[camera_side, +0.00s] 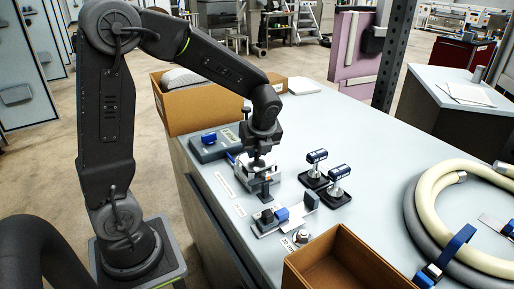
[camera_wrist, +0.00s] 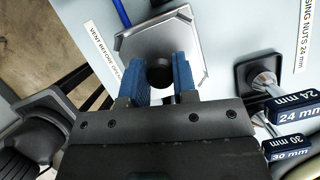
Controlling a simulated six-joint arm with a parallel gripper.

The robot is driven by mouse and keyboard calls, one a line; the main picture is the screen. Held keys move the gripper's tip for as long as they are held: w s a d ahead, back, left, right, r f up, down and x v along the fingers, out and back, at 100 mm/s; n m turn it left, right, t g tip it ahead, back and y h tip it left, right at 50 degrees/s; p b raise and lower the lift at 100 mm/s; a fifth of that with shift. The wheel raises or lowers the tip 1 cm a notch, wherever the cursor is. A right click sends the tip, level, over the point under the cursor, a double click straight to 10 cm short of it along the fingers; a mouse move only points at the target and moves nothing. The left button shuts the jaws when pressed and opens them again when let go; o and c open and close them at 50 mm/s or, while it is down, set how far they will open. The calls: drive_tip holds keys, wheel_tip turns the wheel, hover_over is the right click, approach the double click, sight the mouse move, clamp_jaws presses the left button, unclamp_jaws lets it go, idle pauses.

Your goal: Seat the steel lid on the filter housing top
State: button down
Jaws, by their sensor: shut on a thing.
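In the wrist view, my gripper (camera_wrist: 160,80) has its two blue fingers on either side of a dark round knob (camera_wrist: 159,66) and is shut on it. The knob stands on a square steel lid (camera_wrist: 150,40) with trimmed corners. In the side view, my gripper (camera_side: 262,165) points down over the bench, with a pale metallic shape (camera_side: 243,170) under it. The arm and fingers partly hide this shape. I cannot make out the filter housing clearly, nor whether the lid touches anything below.
Two socket drivers (camera_side: 317,157) marked 24 mm and 30 mm stand on black bases to the right. A grey box with a blue part (camera_side: 212,146) sits behind. A brown bin (camera_side: 345,265) is in front, a coiled hose (camera_side: 425,195) at right.

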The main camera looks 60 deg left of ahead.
drive_tip(key=shift+c, duration=2.2)
unclamp_jaws()
drive_tip(key=shift+r, duration=3.5)
drive_tip(key=s+d+r+n+t+h, duration=0.1)
drive_tip(key=s+d+n+t+h, duration=0.1)
drive_tip(key=s+d+n, duration=0.4)
drive_tip(key=s+d+r+n+t+h, duration=0.2)
drive_tip(key=s+d+n, duration=0.4)
drive_tip(key=n, duration=0.8)
drive_tip(key=s, duration=0.3)
drive_tip(key=shift+s+d+t, duration=0.3)
drive_tip(key=shift+s+d, duration=0.05)
drive_tip(key=shift+d, duration=0.05)
